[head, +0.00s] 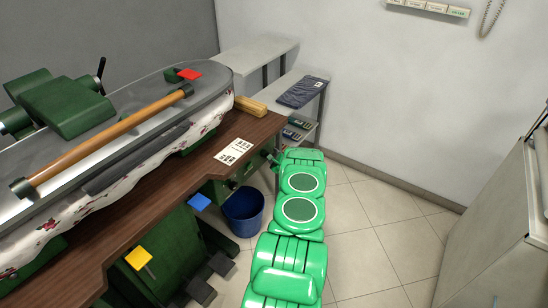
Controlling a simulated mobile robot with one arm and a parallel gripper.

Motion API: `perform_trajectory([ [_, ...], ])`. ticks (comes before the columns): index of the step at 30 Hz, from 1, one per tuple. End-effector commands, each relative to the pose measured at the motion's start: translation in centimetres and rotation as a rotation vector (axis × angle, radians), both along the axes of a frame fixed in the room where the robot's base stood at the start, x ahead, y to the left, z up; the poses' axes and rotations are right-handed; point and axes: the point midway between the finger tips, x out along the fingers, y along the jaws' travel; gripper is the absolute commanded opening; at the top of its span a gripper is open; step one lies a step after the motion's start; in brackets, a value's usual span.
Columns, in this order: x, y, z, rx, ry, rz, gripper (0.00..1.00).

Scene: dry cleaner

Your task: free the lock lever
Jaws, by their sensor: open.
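A pressing machine with a grey padded top (140,95) stands at the left, with a long wooden handle bar (110,138) across it. A red tab (189,74) sits on a small dark green mount at its far end. A black lever with a rounded tip (101,70) stands up beside the green block at the back. A blue tab (200,201) and a yellow tab (138,258) show below the table edge. I cannot tell which of these is the lock lever.
The brown table (200,160) holds a white printed card (233,151) and a wooden brush (250,106). A blue bucket (243,212) stands on the floor beside my arm. Shelves (262,55) stand behind, a cabinet (500,220) at right. Tiled floor (380,230) between is clear.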

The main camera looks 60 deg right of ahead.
Motion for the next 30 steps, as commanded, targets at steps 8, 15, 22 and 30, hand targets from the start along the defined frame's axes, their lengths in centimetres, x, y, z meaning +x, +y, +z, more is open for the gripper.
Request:
perform_trajectory([
  [8,0.1,-0.09,-0.01,0.0,0.0,0.0,0.51],
  [15,0.09,-0.09,0.0,-0.001,-0.001,-0.001,0.23],
  [22,0.11,-0.07,-0.02,0.0,0.0,0.0,0.0],
  [30,0.13,-0.07,0.0,-0.01,-0.001,0.001,0.0],
])
